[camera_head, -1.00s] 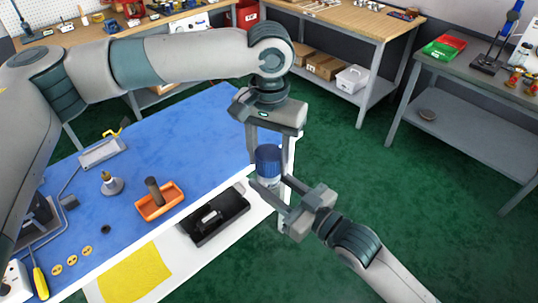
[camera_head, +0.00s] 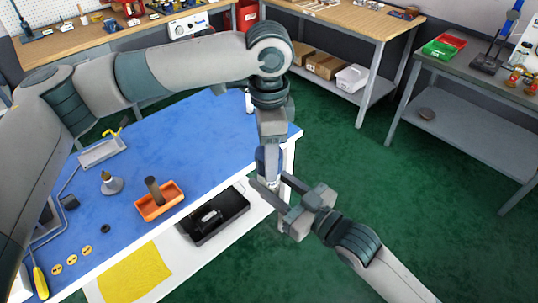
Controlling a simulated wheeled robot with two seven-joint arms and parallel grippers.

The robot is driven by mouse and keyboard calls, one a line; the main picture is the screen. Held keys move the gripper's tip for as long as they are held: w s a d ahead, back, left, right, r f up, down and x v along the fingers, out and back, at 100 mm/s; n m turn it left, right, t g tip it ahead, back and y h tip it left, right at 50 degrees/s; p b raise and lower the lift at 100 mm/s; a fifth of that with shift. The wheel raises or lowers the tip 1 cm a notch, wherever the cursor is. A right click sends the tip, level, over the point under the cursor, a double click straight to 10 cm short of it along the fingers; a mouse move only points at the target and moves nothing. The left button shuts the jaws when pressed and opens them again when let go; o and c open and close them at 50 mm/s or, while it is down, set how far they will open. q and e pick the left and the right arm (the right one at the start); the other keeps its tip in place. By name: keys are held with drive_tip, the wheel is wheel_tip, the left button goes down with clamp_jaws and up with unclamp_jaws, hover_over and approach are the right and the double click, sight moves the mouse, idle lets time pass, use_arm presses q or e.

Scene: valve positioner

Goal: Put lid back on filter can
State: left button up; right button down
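The filter can (camera_head: 270,183) has a pale body and stands upright at the right edge of the blue-topped bench. Its ribbed blue lid (camera_head: 261,160) sits at its top; whether it is seated or just above cannot be told. My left gripper (camera_head: 272,172) points down over the lid and is seen edge-on. One finger covers the other and much of the lid, so its opening is hidden. My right gripper (camera_head: 274,190) reaches in from the lower right, with its fingers on either side of the can body, apparently closed on it.
A black tray (camera_head: 238,207) with a dark part lies left of the can. Further left are an orange tray (camera_head: 172,208) with a brown cylinder, a small oil can (camera_head: 110,184) and a yellow cloth (camera_head: 135,275). Green floor is clear to the right.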

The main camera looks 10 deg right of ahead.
use_arm(q)
drive_tip(key=shift+o, duration=1.1)
drive_tip(key=shift+r, duration=0.15)
drive_tip(key=shift+r, duration=2.1)
drive_tip(key=shift+r, duration=0.1)
drive_tip(key=shift+c, duration=0.3)
drive_tip(key=shift+r+n, duration=0.5)
drive_tip(key=shift+r, duration=0.1)
drive_tip(key=shift+r+n, duration=0.8)
drive_tip(key=shift+r, duration=0.3)
